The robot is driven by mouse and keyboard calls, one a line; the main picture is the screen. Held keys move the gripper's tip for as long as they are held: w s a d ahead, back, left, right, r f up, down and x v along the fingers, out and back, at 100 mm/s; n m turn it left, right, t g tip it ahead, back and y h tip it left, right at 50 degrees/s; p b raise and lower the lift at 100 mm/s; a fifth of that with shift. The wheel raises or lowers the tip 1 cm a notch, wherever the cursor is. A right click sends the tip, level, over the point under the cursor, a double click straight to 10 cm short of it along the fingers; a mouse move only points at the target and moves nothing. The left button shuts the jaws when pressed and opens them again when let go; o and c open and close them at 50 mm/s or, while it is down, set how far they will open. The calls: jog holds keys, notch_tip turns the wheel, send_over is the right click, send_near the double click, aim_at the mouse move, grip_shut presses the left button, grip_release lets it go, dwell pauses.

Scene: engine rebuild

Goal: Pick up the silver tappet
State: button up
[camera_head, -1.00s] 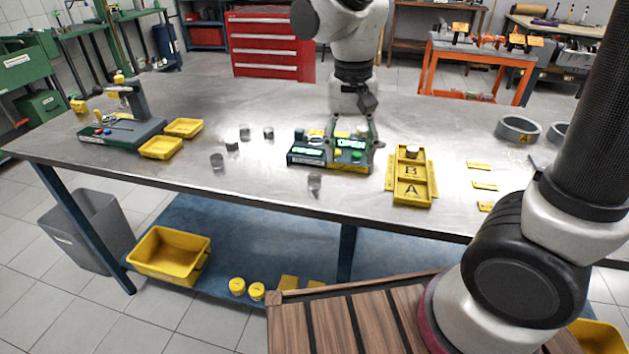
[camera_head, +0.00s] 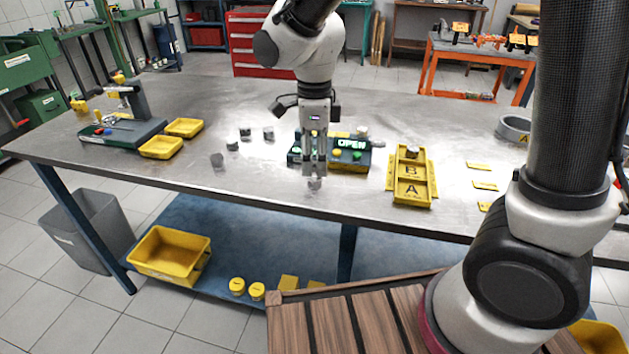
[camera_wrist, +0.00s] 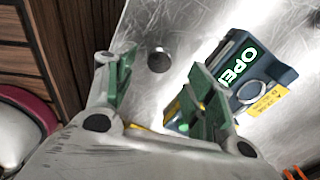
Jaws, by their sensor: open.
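A small silver tappet (camera_head: 315,184) stands on the steel bench near its front edge, partly hidden by my gripper. It also shows in the wrist view as a dark round top with a silver rim (camera_wrist: 158,60), beyond my fingertips and between their lines. My gripper (camera_head: 315,170) points down just above and behind it in the head view. In the wrist view its two green-padded fingers (camera_wrist: 165,92) are spread apart with nothing between them. Similar grey cylinders stand to the left, one of them here (camera_head: 217,161).
A dark device with a lit OPEN sign (camera_head: 351,156) stands close behind my gripper. Yellow bins (camera_head: 160,148) are at left. The bench front between is clear.

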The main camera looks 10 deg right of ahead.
aim_at(315, 176)
notch_tip(315, 176, down, 5)
jog(key=shift+f, duration=0.1)
jog(key=c, duration=1.1)
